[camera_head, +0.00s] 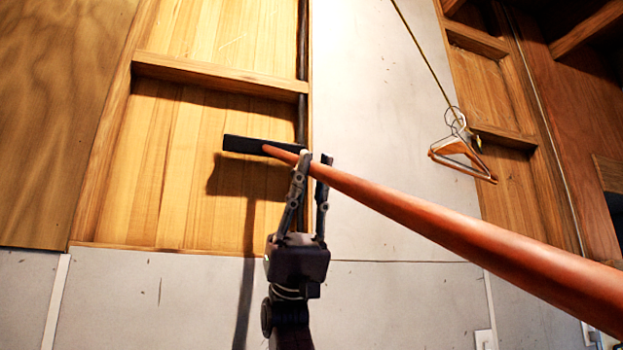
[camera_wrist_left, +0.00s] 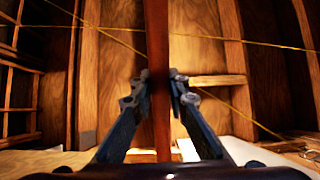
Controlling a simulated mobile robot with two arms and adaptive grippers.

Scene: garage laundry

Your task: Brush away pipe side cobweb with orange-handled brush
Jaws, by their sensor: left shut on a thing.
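The brush has a long orange-brown handle (camera_head: 440,222) and a dark, flat head (camera_head: 242,145). Its handle runs from the lower right up to the head, which is in front of the wood-panelled wall bay. My left gripper (camera_head: 314,168) is shut on the handle close to the head. In the left wrist view, the handle (camera_wrist_left: 157,35) stands upright between the fingers of my left gripper (camera_wrist_left: 158,88). A dark vertical pipe (camera_head: 302,50) runs down the right side of the bay, partly hidden by the brush and gripper. I cannot make out a cobweb. My right gripper is not in view.
A wooden crosspiece (camera_head: 215,78) juts out above the brush head. Hangers (camera_head: 462,155) hang from a yellow line (camera_head: 425,55) at the right. Pale wall panels (camera_head: 375,75) lie right of the pipe and below the bay. The brush's shadow falls on the bay's boards.

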